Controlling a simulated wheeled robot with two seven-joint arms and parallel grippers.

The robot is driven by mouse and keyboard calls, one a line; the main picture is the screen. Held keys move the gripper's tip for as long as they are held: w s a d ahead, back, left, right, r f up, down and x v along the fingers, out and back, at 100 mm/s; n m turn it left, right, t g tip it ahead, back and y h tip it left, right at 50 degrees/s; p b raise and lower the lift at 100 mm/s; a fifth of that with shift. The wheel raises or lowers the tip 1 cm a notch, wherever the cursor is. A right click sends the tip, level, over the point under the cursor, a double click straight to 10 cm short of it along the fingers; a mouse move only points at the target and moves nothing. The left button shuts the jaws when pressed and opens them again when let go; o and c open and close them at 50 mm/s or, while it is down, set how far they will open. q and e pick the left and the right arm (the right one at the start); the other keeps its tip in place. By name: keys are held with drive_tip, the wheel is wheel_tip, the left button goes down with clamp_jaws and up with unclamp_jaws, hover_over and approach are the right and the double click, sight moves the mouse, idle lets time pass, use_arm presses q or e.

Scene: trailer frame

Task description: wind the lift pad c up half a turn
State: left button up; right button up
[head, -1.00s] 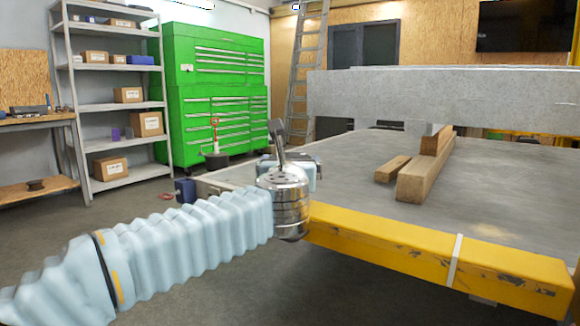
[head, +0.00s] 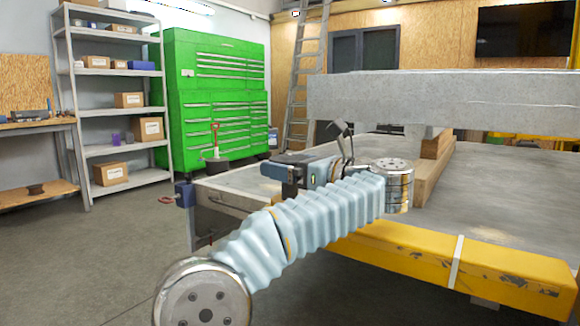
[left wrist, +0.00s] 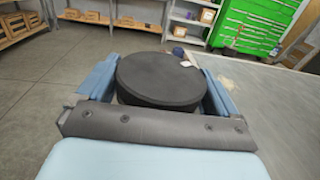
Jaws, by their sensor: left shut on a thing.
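The lift pad c, a dark grey round disc (left wrist: 160,80), fills the middle of the left wrist view. It sits between the two blue fingers of my left gripper, which is shut on it, one finger on each side. In the head view my left gripper (head: 285,168) is at the near left corner of the grey trailer deck (head: 500,195) and points left. Its wrist lies to the right, over the deck's front edge. The pad is mostly hidden behind the gripper and cannot be made out clearly there. My right gripper is not in view.
A yellow beam (head: 480,262) runs along the deck's front edge. A blue device with a red handle (head: 185,200) is at the deck's left. The floor at left is clear.

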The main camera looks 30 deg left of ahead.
sight(290, 157)
use_arm(q)
drive_tip(key=shift+f+n+g+b, duration=0.15)
drive_tip(key=shift+n+g+b, duration=0.15)
drive_tip(key=shift+n+g, duration=0.75)
drive_tip(key=shift+f+n+g+b, duration=0.1)
drive_tip(key=shift+n+g+b, duration=0.3)
drive_tip(key=shift+g, duration=1.05)
drive_tip(key=shift+n+g, duration=0.3)
drive_tip(key=shift+n, duration=0.05)
drive_tip(key=o, duration=0.7)
drive_tip(key=shift+w+a, duration=0.1)
drive_tip(key=shift+a, duration=0.05)
drive_tip(key=shift+r+p, duration=1.3)
drive_tip(key=shift+r, duration=0.5)
drive_tip(key=s+r, duration=0.1)
drive_tip(key=s+d+r, duration=0.1)
drive_tip(key=r, duration=0.1)
drive_tip(key=s+d+r, duration=0.1)
drive_tip(key=r, duration=0.1)
drive_tip(key=shift+s+d, duration=0.2)
drive_tip(key=shift+s, duration=0.2)
drive_tip(key=s+d+r+b, duration=0.2)
drive_tip(key=s+d+r, duration=0.2)
drive_tip(key=s, duration=0.4)
drive_tip(key=shift+d+r, duration=0.2)
drive_tip(key=shift+d, duration=0.3)
drive_tip(key=shift+s, duration=0.1)
